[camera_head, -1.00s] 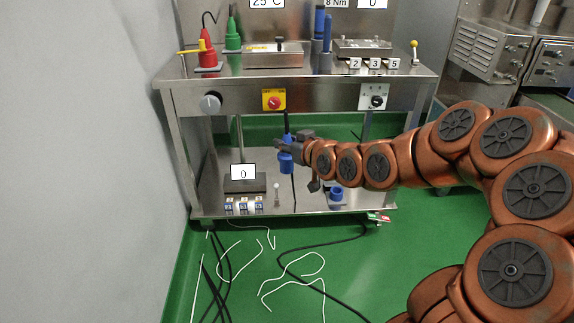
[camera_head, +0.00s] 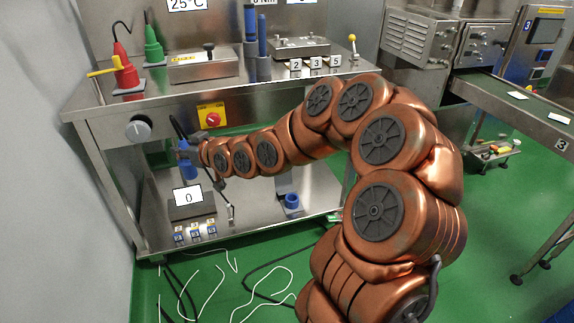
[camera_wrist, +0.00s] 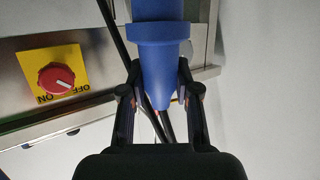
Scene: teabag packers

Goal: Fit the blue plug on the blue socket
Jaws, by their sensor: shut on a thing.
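My gripper (camera_head: 190,152) is at the front left of the steel cart, between its upper counter and lower shelf. It is shut on the blue plug (camera_head: 189,171), which has a dark cable at its upper end. In the wrist view the plug (camera_wrist: 158,65) sits between the two fingers (camera_wrist: 160,103), its wide collar beyond the fingertips and its tapered part between them. A blue ring-shaped piece (camera_head: 292,203), seemingly the blue socket, stands on the lower shelf, right of my gripper. The plug is clearly apart from it.
A red plug (camera_head: 127,77) and a green plug (camera_head: 153,50) stand on the counter (camera_head: 130,112). A red switch (camera_head: 212,118) and grey knob (camera_head: 138,129) are on its front. A scale (camera_head: 192,205) and small blue blocks (camera_head: 195,233) occupy the lower shelf. Cables lie on the floor.

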